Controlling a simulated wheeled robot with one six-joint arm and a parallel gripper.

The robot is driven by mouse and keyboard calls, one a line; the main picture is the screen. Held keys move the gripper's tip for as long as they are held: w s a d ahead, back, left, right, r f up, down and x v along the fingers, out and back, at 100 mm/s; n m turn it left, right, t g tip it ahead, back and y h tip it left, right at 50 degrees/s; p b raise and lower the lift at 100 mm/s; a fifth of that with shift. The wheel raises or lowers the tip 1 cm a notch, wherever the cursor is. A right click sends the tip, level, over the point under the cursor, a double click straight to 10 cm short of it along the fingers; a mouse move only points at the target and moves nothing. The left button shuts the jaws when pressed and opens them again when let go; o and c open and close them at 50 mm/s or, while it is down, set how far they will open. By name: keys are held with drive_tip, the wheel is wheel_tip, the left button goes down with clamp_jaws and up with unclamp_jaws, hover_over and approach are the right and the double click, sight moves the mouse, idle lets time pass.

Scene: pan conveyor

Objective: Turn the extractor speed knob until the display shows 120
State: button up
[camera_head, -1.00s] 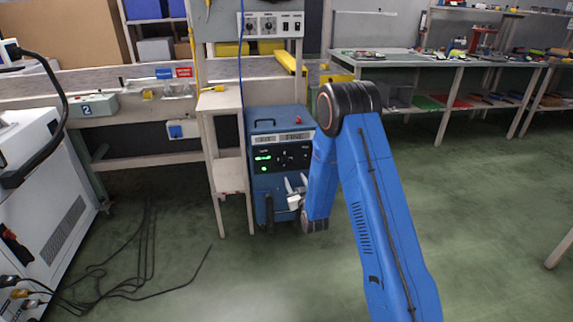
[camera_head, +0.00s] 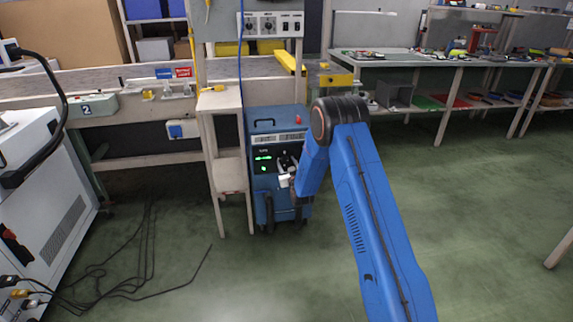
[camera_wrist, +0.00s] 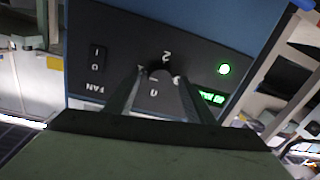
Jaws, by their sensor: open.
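A blue cabinet (camera_head: 262,120) with a black control panel (camera_wrist: 122,62) stands beside the wooden stand. In the wrist view the panel appears upside down, with a FAN rocker switch (camera_wrist: 98,58), a round green light (camera_wrist: 224,69) and a green display (camera_wrist: 212,97). The display's digits are too small and partly covered to read. A dark knob (camera_wrist: 160,68) with markings around it lies between my fingertips, mostly hidden. My gripper (camera_wrist: 160,75) is open, its fingers on either side of the knob. I cannot tell whether they touch it. In the head view my gripper (camera_head: 287,170) is at the panel.
A narrow wooden stand (camera_head: 220,103) is close to the cabinet's left side. Another control panel with dials (camera_head: 271,24) is above. Black cables (camera_head: 145,262) lie on the floor at left. A workbench (camera_head: 400,64) is behind at right. Open floor is at right.

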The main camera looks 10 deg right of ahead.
drive_tip(key=shift+w, duration=0.15)
drive_tip(key=shift+c, duration=0.4)
drive_tip(key=c, duration=1)
